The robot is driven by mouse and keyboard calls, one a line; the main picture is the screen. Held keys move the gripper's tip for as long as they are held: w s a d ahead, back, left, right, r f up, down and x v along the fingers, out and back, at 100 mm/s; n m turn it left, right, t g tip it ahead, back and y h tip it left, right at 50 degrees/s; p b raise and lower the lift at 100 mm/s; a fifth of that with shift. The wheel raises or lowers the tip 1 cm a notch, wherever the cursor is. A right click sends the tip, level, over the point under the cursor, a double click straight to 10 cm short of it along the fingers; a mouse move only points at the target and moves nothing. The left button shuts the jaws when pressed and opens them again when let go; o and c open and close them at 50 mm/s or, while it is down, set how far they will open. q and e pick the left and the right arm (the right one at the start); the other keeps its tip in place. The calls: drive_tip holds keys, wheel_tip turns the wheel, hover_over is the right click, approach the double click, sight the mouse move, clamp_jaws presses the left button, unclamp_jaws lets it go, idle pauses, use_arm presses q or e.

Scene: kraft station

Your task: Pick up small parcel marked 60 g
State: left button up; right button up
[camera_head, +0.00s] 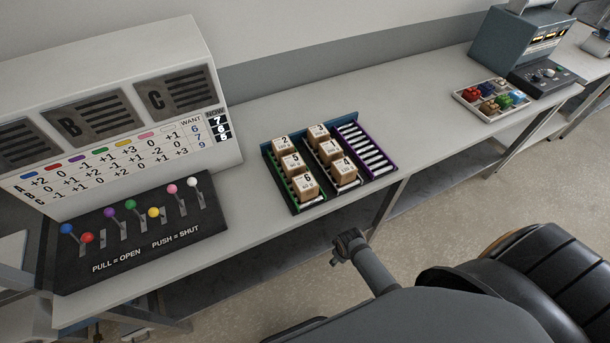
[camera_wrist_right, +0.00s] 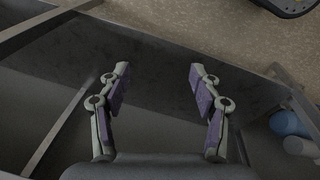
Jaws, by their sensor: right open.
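Several small brown parcels stand in a rack (camera_head: 267,151) on the bench. The left lane holds parcels numbered 2 (camera_head: 281,148), 5 (camera_head: 292,165) and 6 (camera_head: 306,187). The middle lane holds 3 (camera_head: 318,135), 1 (camera_head: 329,152) and 4 (camera_head: 343,173). Weight marks are too small to read, so I cannot tell which parcel is 60 g. My right gripper (camera_wrist_right: 160,80) is open and empty in the right wrist view, with its purple-padded fingers apart and no parcel near. My left gripper is not in view.
The rack's purple right lane (camera_head: 368,150) holds no parcels. A lettered panel (camera_head: 120,110) and a black lever board (camera_head: 140,235) stand at left. A tray of coloured items (camera_head: 491,100) and a grey machine (camera_head: 525,45) are at right. Bare bench (camera_head: 420,105) lies between.

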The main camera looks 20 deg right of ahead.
drive_tip(key=w+r+n+p, duration=0.15)
drive_tip(key=w+r, duration=0.25)
drive_tip(key=r, duration=0.8)
wheel_tip(320, 180, up, 24)
drive_tip(key=n+g+p, duration=0.2)
drive_tip(key=n+p, duration=0.2)
drive_tip(key=n, duration=0.9)
hover_over(305, 181)
drive_tip(key=shift+s+d+r+y, duration=0.1)
drive_tip(key=shift+s+d+y, duration=0.1)
drive_tip(key=shift+y, duration=0.2)
wheel_tip(305, 181, down, 4)
drive_tip(key=shift+f+p, duration=0.15)
drive_tip(key=shift+p, duration=0.45)
drive_tip(key=shift+f, duration=0.65)
drive_tip(key=f+p, duration=0.1)
drive_tip(key=f, duration=0.1)
drive_tip(key=f+p, duration=0.1)
drive_tip(key=f, duration=0.1)
drive_tip(key=shift+a, duration=0.2)
drive_tip(key=shift+f, duration=0.5)
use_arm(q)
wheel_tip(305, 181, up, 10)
use_arm(e)
drive_tip(key=c, duration=0.8)
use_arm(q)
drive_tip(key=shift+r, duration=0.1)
use_arm(e)
drive_tip(key=shift+w+r, duration=0.1)
